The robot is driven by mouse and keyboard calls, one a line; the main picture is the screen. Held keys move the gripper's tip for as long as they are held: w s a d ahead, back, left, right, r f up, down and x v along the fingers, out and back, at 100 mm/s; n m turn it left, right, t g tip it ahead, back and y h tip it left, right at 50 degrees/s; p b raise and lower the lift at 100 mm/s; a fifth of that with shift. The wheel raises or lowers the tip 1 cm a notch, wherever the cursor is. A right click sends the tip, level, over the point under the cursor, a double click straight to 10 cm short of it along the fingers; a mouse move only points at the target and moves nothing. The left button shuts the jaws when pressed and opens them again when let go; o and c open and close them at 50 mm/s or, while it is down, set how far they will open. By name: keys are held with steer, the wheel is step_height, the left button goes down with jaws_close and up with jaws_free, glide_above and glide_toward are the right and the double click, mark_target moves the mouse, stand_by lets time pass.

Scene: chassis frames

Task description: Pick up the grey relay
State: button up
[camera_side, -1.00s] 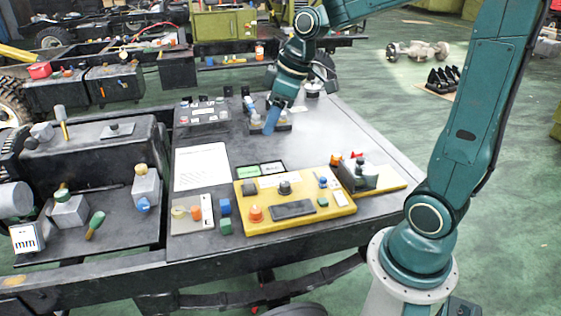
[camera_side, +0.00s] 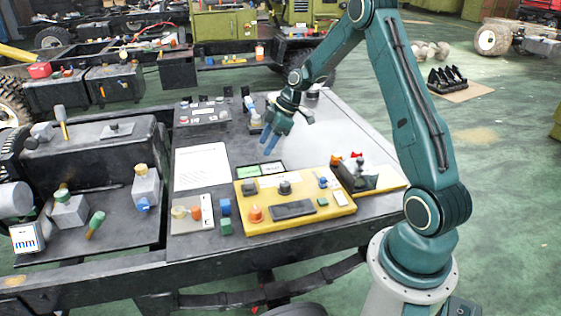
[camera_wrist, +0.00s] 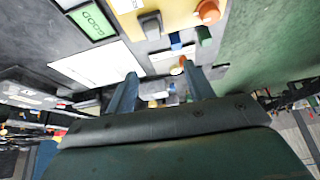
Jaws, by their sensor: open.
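No part is clearly labelled as the relay. A small dark grey block (camera_side: 249,187), the likeliest match, sits on the far left corner of the yellow panel (camera_side: 330,213). It also shows near the top of the wrist view (camera_wrist: 150,24). My gripper (camera_side: 267,146) is open and empty, its blue fingers pointing down above the table, behind and apart from the panel. In the wrist view its two fingers (camera_wrist: 159,70) stand apart below the block, with nothing between the tips.
An orange knob (camera_side: 255,213), a dark round knob (camera_side: 285,187) and a dark flat rectangle (camera_side: 293,210) share the panel. Blue (camera_side: 225,206) and green (camera_side: 226,226) cubes stand left of it. A white sheet (camera_side: 202,167) lies behind. The table's right rear is clear.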

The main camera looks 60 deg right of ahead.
steer(key=shift+w+d+f, duration=0.1)
steer(key=shift+d+f, duration=0.3)
steer(key=shift+f, duration=0.25)
steer(key=shift+d+f, duration=0.35)
steer(key=shift+f, duration=0.25)
steer(key=shift+f, duration=0.1)
glide_toward(250, 180)
steer(key=shift+x, duration=2.2)
steer(key=shift+f, duration=0.1)
steer(key=shift+x, duration=2.55)
steer(key=shift+a, duration=0.1)
